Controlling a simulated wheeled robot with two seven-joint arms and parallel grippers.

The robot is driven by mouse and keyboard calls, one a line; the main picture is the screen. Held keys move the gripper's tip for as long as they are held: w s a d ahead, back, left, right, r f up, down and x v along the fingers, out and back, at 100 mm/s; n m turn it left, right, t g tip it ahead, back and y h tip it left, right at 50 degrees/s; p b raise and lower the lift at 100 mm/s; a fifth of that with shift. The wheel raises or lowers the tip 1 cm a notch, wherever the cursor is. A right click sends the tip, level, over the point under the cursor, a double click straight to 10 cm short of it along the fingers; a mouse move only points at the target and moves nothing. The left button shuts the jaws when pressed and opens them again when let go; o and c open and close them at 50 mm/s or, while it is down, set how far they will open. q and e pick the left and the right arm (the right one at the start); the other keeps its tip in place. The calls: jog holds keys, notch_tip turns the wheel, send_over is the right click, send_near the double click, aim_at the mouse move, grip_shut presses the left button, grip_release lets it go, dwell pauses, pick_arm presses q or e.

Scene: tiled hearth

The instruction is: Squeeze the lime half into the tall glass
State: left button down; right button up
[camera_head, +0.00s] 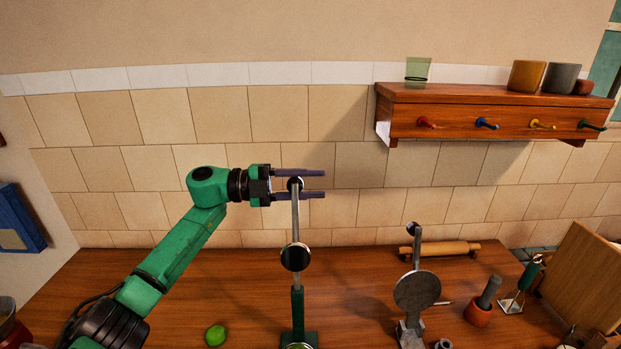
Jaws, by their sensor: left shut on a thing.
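My left gripper (314,184) is shut on the dark knob (295,183) at the top of a lever. The lever's grey rod (296,220) stands nearly upright on a press with a dark round part (295,257) and a green post (298,312). At the press's foot, cut by the bottom edge, a round rim with something green inside (299,346) shows; I cannot tell what it is. A green lime (216,335) lies on the counter left of the press; I cannot tell whether it is cut. No tall glass can be made out for sure. My right gripper is out of view.
A grey metal press (417,290) with its own lever stands to the right on the wooden counter (150,275). Rolling pin (437,248), mortar (478,316), green-handled masher (530,273) and board (585,275) lie beyond. A wall shelf (480,97) holds a green glass (417,69) and cups.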

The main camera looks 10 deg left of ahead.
pick_arm(q)
jog(key=shift+w, duration=0.15)
jog(key=shift+c, duration=2.3)
grip_release()
jog(key=b+v, duration=0.5)
jog(key=v, duration=0.9)
jog(key=shift+a+b, duration=0.3)
jog(key=shift+b, duration=0.1)
jog(key=shift+f, duration=0.15)
